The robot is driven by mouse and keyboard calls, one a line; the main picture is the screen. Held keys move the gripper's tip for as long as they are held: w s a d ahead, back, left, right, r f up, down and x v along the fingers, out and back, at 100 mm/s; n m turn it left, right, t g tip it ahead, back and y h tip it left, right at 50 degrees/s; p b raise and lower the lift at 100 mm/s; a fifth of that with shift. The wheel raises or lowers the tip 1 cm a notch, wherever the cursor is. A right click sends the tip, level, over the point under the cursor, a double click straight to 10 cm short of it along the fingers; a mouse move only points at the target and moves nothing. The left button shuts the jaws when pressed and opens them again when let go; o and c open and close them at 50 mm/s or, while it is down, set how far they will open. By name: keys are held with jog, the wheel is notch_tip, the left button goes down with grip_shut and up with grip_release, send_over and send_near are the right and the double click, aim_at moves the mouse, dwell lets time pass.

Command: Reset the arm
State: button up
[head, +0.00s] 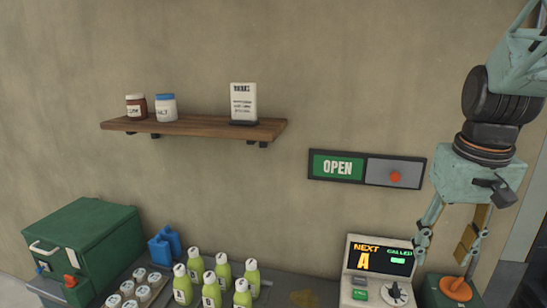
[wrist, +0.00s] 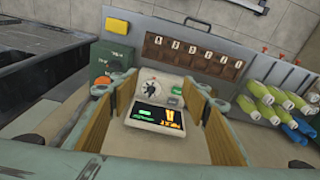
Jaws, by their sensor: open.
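My arm comes down from the upper right in the head view. My gripper (head: 446,257) points downward in front of the wall at the right, above the counter. Its two fingers are apart and nothing shows between them in its grasp. In the wrist view my gripper (wrist: 165,88) has its wooden-faced fingers spread, and the ticket display unit (wrist: 158,115) shows in the gap beyond them. The same display unit (head: 378,268) stands left of the fingers in the head view, reading "NEXT A" and "CALLED". I cannot tell the exact height of the fingertips over the counter.
A green box with an orange knob (head: 456,288) stands right of the display, close below my gripper. An OPEN sign (head: 366,170) hangs on the wall. A shelf (head: 195,130) holds jars. Green bottles (head: 221,272), blue containers (head: 164,243) and a green cooler (head: 85,245) stand at left.

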jog(key=s+a+r+t, duration=0.1)
jog(key=s+a+r, duration=0.2)
jog(key=s+a, duration=0.4)
jog(key=s+a+r+n+t, duration=0.1)
jog(key=s+a+r, duration=0.2)
jog(key=s+a, duration=0.5)
jog(key=shift+s+r+n+y, duration=0.2)
jog(key=shift+s+n+y, duration=0.1)
jog(key=shift+s, duration=2.7)
jog(key=shift+d, duration=0.15)
